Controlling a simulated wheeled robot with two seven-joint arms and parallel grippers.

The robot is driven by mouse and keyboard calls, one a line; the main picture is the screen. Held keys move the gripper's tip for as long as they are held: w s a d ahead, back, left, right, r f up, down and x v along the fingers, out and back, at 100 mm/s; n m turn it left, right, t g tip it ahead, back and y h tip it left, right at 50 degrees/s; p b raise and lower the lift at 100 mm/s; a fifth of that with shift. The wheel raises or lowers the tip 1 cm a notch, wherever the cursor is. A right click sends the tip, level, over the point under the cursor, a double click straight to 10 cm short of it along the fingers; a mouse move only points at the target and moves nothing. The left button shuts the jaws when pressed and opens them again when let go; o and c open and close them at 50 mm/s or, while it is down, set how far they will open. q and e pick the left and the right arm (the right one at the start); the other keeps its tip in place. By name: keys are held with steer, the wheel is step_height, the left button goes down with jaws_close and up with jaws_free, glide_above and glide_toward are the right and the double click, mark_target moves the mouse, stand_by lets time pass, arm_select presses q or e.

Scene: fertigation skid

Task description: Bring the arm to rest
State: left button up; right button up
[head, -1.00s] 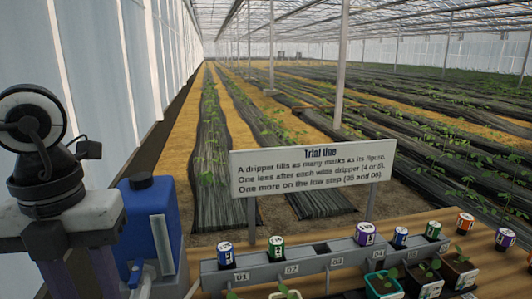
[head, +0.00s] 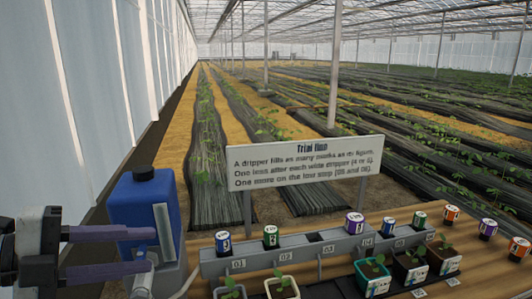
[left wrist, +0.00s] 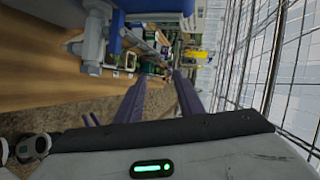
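My left gripper (head: 150,250) comes in from the left edge in the head view, its two purple fingers pointing right. The fingers are apart with nothing between them, in front of the blue tank (head: 140,205); I cannot tell whether they touch it. In the left wrist view my left gripper (left wrist: 158,85) also shows open and empty, with the bench (left wrist: 45,55) beyond at the left.
A grey stepped rail (head: 300,255) holds several coloured drippers, with one empty-looking seat. Potted seedlings (head: 372,272) stand before it. Loose drippers, including a purple one (head: 487,229), stand at right. A sign (head: 305,165) rises behind. Wire mesh (left wrist: 285,60) shows in the wrist view.

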arm_select(q)
steer(key=w+a+f+n+t+y, duration=0.2)
steer(key=a+n+t+y, duration=0.15)
steer(key=a+n, duration=0.2)
steer(key=w+a+f+n+t+y, duration=0.1)
steer(key=a+f+n+t+y, duration=0.1)
steer(key=a+n+t, duration=0.35)
steer(key=s+a+f+n+g+y, duration=0.35)
steer(key=f+n+y, duration=0.2)
steer(key=f, duration=0.35)
steer(key=s+a+f+n+g+y, duration=0.2)
steer(key=s+f+n+y, duration=0.3)
steer(key=f, duration=0.3)
steer(key=s+d+f+n+g+h, duration=0.45)
steer(key=s+d+f+g, duration=0.35)
steer(key=s+d+f, duration=0.6)
steer(key=w+d+f+m+t+h, duration=0.1)
steer(key=w+d+f+t+h, duration=0.1)
steer(key=d+f+t, duration=0.2)
steer(key=d+f, duration=0.3)
steer(key=f, duration=0.2)
steer(key=shift+w+t+h, duration=0.35)
